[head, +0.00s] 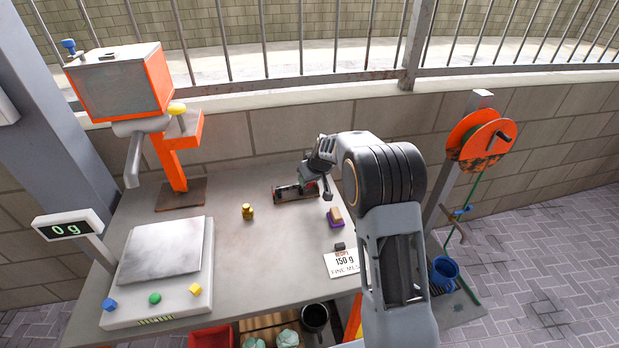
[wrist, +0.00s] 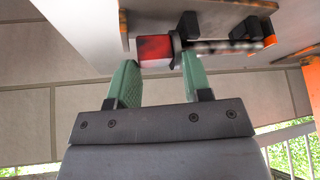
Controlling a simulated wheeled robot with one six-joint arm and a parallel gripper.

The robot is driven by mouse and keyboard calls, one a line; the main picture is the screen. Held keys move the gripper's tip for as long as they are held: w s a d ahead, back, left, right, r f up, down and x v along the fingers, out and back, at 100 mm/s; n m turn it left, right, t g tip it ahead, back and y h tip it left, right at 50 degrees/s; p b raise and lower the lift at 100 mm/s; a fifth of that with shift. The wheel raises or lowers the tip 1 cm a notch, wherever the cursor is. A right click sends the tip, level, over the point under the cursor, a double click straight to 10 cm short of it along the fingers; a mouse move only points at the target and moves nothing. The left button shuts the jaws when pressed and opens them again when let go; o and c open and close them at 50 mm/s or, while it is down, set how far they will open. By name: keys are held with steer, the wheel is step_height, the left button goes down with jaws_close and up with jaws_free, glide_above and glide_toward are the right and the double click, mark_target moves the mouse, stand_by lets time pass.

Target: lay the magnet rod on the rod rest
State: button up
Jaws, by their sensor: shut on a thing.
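My gripper (head: 312,181) is at the far side of the table, over the rod rest (head: 284,198). In the wrist view its green fingers (wrist: 158,66) are shut on the red end of the magnet rod (wrist: 154,48). The dark, speckled shaft of the rod reaches out to the right, level, close beside the rest's black posts. The rest (wrist: 203,6) is a brown board with black and orange parts. Whether the rod touches the posts cannot be told. In the head view the fingers and arm hide part of the rod.
A brass weight (head: 248,212) stands left of the rest, and a purple and tan block (head: 335,216) to its right. A scale (head: 160,260) reading 0 g, a 150 g card (head: 341,263) and an orange hopper machine (head: 180,150) share the table. The table's middle is clear.

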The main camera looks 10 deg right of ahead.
steer(key=o, duration=1.2)
steer(key=shift+s, duration=0.1)
steer(key=shift+c, duration=0.2)
steer(key=b+v, duration=0.1)
steer(key=v, duration=1.2)
steer(key=shift+s+r, duration=0.2)
steer(key=shift+r, duration=0.1)
steer(key=shift+d, duration=0.1)
